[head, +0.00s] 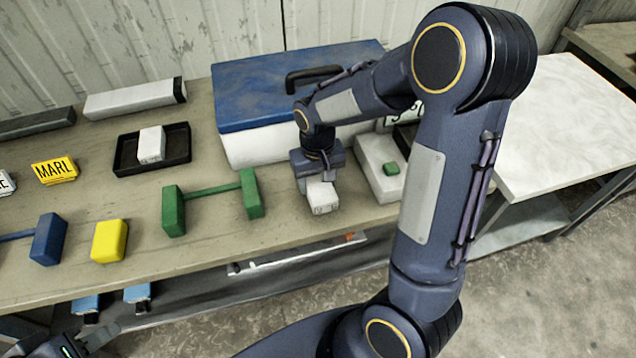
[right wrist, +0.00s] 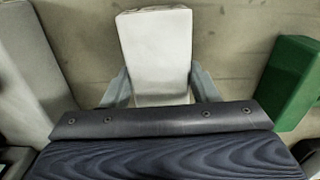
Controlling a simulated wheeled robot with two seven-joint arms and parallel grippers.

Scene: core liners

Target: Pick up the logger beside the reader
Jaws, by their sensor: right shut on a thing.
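The logger, a small white box with dark lettering on its front (head: 322,198), is at the front of the bench, left of the pale grey reader (head: 372,160) with a green button. My right gripper (head: 319,181) reaches down over it and is shut on it. In the right wrist view the white logger (right wrist: 157,55) stands between the two grey fingers (right wrist: 160,88). I cannot tell whether it touches the bench.
A green two-block piece (head: 172,212) stands left of the logger; its end block (right wrist: 290,82) shows in the wrist view. A blue-lidded white cooler (head: 235,150) is behind. Another white box (head: 151,143) sits in a black tray (head: 180,150). A yellow block (head: 109,241) is further left.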

